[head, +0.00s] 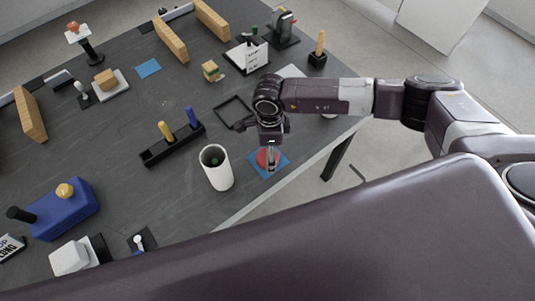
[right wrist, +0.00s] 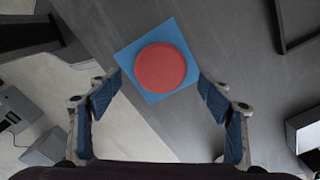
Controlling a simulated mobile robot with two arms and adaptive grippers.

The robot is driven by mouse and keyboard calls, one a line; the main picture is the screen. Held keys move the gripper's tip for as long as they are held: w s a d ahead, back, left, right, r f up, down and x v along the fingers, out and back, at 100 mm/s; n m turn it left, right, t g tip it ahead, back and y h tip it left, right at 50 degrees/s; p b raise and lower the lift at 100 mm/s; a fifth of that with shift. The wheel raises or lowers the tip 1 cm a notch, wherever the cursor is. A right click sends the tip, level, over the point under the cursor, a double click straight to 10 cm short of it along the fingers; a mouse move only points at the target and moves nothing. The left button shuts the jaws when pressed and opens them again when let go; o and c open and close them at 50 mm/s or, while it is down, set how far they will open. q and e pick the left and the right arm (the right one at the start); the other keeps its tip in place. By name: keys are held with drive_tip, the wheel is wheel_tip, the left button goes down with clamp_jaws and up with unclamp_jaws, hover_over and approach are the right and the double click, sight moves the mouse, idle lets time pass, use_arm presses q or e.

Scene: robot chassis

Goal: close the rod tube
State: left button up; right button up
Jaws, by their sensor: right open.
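The white rod tube (head: 217,168) stands upright near the table's front edge, its top open and something dark and greenish inside. A round red lid (head: 264,157) lies on a blue square mat (head: 256,171) to the right of the tube. In the right wrist view the red lid (right wrist: 160,66) lies on the blue mat (right wrist: 127,58), ahead of the fingers. My right gripper (head: 271,160) points down over the lid. Its blue-padded fingers are spread wide and empty in the right wrist view (right wrist: 159,92). I cannot tell the exact gap to the lid. My left gripper is not in view.
A black rod holder (head: 173,147) with a yellow and a blue peg stands left of the tube. A black square frame (head: 234,112) lies behind. A blue block (head: 62,210) sits front left. The table's right edge is close to the mat.

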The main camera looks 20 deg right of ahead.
drive_tip(key=shift+f, duration=1)
drive_tip(key=shift+c, duration=0.7)
drive_tip(key=c, duration=0.8)
drive_tip(key=shift+r, duration=0.1)
wheel_tip(320, 180, up, 20)
drive_tip(key=b, duration=0.4)
drive_tip(key=shift+b, duration=0.4)
